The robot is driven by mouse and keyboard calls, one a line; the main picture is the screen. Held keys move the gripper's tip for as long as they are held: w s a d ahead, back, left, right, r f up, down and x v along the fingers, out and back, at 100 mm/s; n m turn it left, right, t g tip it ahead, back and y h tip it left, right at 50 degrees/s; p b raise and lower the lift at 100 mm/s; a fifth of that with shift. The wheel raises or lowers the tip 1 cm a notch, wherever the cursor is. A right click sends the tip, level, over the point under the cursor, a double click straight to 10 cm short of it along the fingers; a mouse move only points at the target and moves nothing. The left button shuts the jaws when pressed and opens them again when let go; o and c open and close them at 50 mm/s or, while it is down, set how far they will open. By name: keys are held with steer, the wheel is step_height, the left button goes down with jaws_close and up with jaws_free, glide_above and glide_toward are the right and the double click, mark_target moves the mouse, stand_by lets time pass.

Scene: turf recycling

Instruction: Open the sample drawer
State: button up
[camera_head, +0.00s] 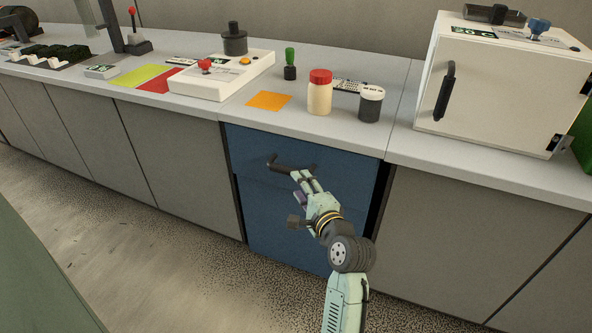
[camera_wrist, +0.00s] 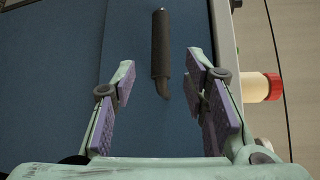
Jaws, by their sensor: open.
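The blue sample drawer (camera_head: 250,165) is set in the grey cabinet row under the counter, and its front looks shut. Its dark bar handle (camera_head: 290,165) lies across the upper part of the front. My gripper (camera_head: 305,182) is in front of the drawer, close to the right end of the handle. In the wrist view, the handle (camera_wrist: 160,45) stands upright in the picture, ahead of and between the lines of the open fingers (camera_wrist: 160,85). I cannot tell whether a finger touches the handle.
A white oven-like box (camera_head: 500,85) stands at the right. The floor (camera_head: 130,240) at left is clear.

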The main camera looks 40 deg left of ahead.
mark_target(289, 171)
steer(key=x, duration=0.8)
steer(key=shift+w+a+p, duration=0.15)
steer(key=shift+a+p, duration=0.2)
steer(key=shift+p, duration=0.05)
steer(key=shift+c, duration=0.4)
jaws_close()
